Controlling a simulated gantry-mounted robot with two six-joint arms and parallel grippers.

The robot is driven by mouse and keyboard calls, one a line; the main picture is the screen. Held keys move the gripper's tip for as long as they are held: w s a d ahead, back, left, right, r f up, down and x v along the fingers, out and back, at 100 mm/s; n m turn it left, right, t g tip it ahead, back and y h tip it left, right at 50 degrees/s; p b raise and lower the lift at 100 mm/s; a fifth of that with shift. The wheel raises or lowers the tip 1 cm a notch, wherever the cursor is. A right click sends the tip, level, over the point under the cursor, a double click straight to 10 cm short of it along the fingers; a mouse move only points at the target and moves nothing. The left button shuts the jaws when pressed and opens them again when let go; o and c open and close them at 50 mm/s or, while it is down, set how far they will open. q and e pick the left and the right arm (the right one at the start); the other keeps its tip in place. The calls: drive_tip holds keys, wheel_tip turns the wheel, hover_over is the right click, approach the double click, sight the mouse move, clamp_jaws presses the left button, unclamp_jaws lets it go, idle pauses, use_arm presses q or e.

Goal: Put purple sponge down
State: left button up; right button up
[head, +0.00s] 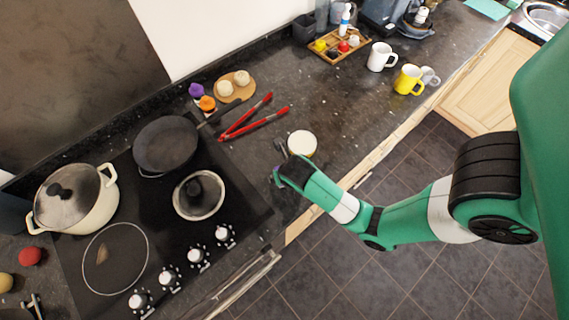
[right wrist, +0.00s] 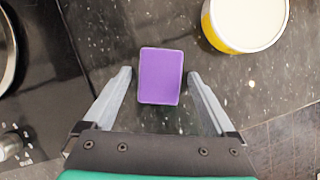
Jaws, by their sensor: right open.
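The purple sponge (right wrist: 161,76) shows in the right wrist view as a small upright rectangle against the dark speckled counter. My right gripper (right wrist: 159,74) is open, with one finger on each side of the sponge and a visible gap to both. In the head view my right gripper (head: 279,166) is low over the counter between the hob and the front edge. The sponge is mostly hidden there by the gripper. I cannot tell the exact height of the sponge. My left gripper is not in view.
A yellow-sided round tub with a pale top (head: 302,143) stands close to the gripper. Red tongs (head: 245,124) lie behind. Mugs (head: 381,57) stand farther back.

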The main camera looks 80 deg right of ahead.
drive_tip(key=p+v, duration=0.1)
drive_tip(key=v, duration=0.4)
drive_tip(key=shift+r+p, duration=0.35)
drive_tip(key=shift+r, duration=0.1)
drive_tip(key=p+v, duration=0.6)
drive_tip(key=shift+a+r, duration=0.1)
